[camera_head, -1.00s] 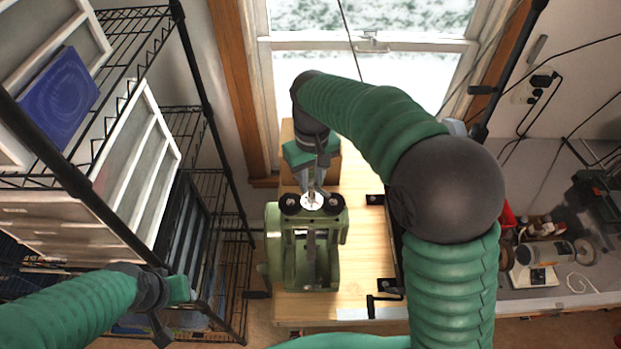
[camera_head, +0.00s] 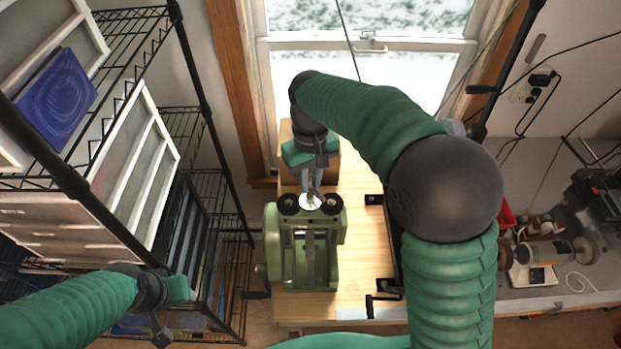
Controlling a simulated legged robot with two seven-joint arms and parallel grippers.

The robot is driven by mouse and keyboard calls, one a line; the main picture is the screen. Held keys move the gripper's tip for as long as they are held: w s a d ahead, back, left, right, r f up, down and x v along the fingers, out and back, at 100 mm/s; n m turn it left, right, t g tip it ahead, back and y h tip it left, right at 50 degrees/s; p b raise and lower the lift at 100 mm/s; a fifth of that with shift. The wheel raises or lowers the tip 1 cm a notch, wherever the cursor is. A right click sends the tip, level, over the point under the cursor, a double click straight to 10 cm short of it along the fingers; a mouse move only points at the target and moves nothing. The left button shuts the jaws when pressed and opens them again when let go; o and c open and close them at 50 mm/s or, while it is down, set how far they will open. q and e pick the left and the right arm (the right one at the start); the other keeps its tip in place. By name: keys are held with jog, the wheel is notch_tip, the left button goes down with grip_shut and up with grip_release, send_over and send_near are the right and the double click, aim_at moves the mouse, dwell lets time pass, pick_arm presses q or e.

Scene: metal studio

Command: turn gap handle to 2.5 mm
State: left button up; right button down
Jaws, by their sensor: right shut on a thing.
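A green rolling mill (camera_head: 333,248) stands on a light wooden table. On its top are two black round knobs and a white round dial (camera_head: 306,203) between them, with the gap handle (camera_head: 312,199) at the dial. My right gripper (camera_head: 312,194) comes down from above and is shut on the gap handle; its fingers hide much of the handle. The dial's marks are too small to read. My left gripper (camera_head: 178,312) is at the lower left, beside the wire shelf and apart from the mill; its jaw opening is not clear.
A wire shelf (camera_head: 207,123) with white frames and a blue panel (camera_head: 57,93) fills the left side. The wooden table (camera_head: 362,240) is bare just right of the mill. A grey bench (camera_head: 520,290) with several tools stands at the right. A window is behind.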

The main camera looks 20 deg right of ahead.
jog(key=shift+a, duration=0.1)
dwell(0.5)
jog(key=shift+c, duration=1.9)
grip_release()
jog(key=shift+a, duration=0.1)
